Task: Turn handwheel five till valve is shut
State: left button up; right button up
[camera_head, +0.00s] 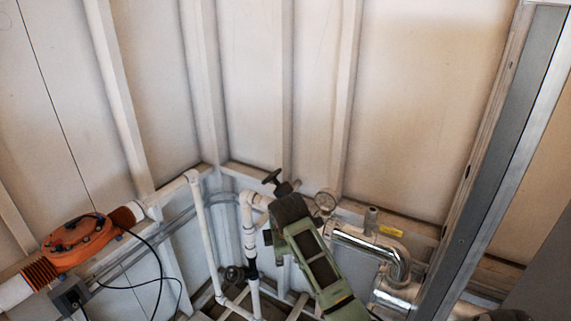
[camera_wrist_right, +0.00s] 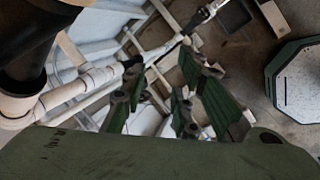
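A dark handwheel (camera_head: 272,178) sits on a black valve on white piping in the head view, just beyond the end of my right arm. A second dark handwheel (camera_head: 233,275) is lower down near the floor. No number shows, so I cannot tell which is handwheel five. My right gripper (camera_head: 290,208) is beside the upper valve; its fingers are not clear there. In the right wrist view, the green-padded fingers of my right gripper (camera_wrist_right: 175,95) are spread apart with nothing between them. A dark valve body (camera_wrist_right: 35,45) is at upper left, beside the fingers. My left gripper is out of view.
An orange UV reactor (camera_head: 80,243) with black cables is at left. White pipes (camera_head: 205,235) stand to the left, and a steel post (camera_head: 505,160) is at right.

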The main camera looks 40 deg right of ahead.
notch_tip(320, 180, up, 10)
jog(key=w+d+n+t+y+p, duration=0.1)
jog(key=w+d+n+y+p, duration=0.1)
jog(key=n+t+y, duration=0.2)
jog(key=n+y, duration=0.1)
jog(key=n, duration=0.4)
send_near(279, 171)
jog(key=x, duration=0.2)
jog(key=p+x, duration=0.3)
jog(key=x, duration=0.3)
jog(key=shift+w+a+f, duration=0.1)
jog(key=shift+w+f, duration=0.05)
jog(key=shift+w, duration=0.1)
jog(key=shift+f, duration=0.3)
grip_shut()
